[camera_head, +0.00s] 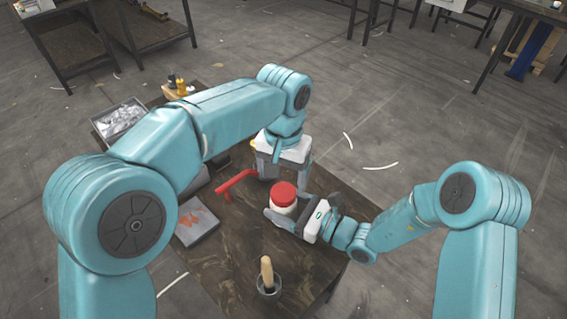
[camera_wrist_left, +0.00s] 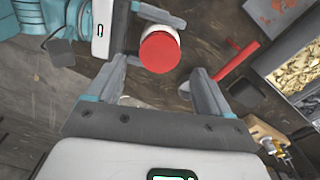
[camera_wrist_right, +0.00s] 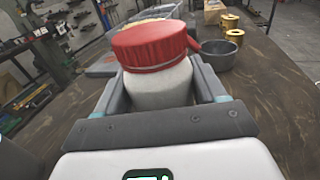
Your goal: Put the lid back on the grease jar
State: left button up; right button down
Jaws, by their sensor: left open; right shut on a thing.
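The white grease jar (camera_wrist_right: 160,88) is held between the fingers of my right gripper (camera_head: 283,211), above the dark table. The red lid (camera_head: 284,192) sits on top of the jar's mouth. In the right wrist view the lid (camera_wrist_right: 150,45) looks slightly tilted, with a pale ring below its rim; I cannot tell whether it is fully seated. My left gripper (camera_head: 283,168) is open and empty, pointing down above and behind the jar. In the left wrist view the lid (camera_wrist_left: 160,52) shows beyond the open fingers, apart from them.
A pot (camera_head: 268,290) with a wooden handle stands in front. The table between is clear.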

aim_at(283, 192)
pick_arm(q)
notch_tip(283, 192, down, 5)
jog(key=shift+r, duration=0.1)
dwell(0.3)
jog(key=c, duration=1.1)
jog(key=shift+m, duration=0.8)
jog(key=o, duration=1.2)
jog(key=shift+r, duration=2.25)
jog(key=shift+c, duration=0.5)
